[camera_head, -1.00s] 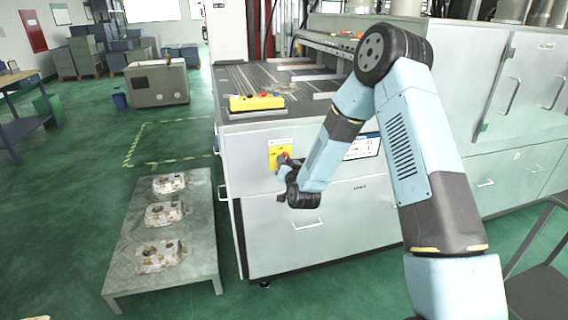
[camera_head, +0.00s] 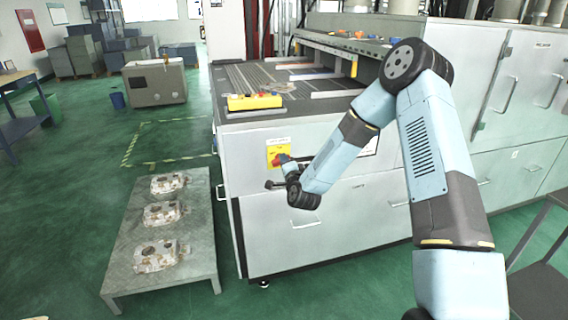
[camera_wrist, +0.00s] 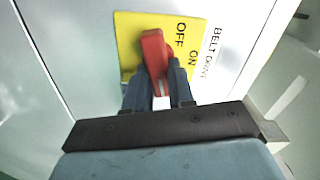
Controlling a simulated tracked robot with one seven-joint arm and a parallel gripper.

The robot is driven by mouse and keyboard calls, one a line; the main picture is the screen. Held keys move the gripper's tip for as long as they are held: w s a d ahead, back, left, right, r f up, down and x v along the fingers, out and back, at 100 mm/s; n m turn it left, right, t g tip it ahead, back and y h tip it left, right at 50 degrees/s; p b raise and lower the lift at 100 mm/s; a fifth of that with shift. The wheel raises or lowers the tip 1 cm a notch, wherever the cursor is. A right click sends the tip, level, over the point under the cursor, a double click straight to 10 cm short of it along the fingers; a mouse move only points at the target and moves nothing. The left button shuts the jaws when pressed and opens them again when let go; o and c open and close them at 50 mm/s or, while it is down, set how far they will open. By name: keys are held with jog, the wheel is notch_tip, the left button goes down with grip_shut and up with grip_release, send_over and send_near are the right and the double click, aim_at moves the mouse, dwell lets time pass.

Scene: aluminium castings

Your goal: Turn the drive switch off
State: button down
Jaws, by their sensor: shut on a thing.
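The drive switch is a red handle (camera_wrist: 154,52) on a yellow plate (camera_wrist: 128,36), marked OFF and ON, with a label reading BELT DRIVE beside it. In the wrist view my gripper (camera_wrist: 158,80) is shut on the red handle, a finger on each side. The handle's upper end sticks out past the fingertips, close to the word OFF. In the head view the red handle (camera_head: 281,159) and yellow plate (camera_head: 272,152) sit on the grey machine's front, and my gripper (camera_head: 284,168) is up against them, its fingers partly hidden.
The grey machine (camera_head: 268,220) has drawer handles below the switch. A yellow control box (camera_head: 255,102) lies on its top. A low table (camera_head: 121,279) with castings stands to the left. Green floor is open behind that table.

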jog(key=shift+d+f+m, duration=0.1)
jog(key=shift+f+m, duration=0.05)
jog(key=shift+m, duration=0.55)
jog(key=shift+d+f+m, duration=0.1)
jog(key=shift+f+m, duration=0.05)
jog(key=shift+m, duration=0.55)
jog(key=shift+f, duration=0.1)
jog(key=c, duration=1)
grip_release()
jog(key=shift+o, duration=0.2)
jog(key=shift+s, duration=0.1)
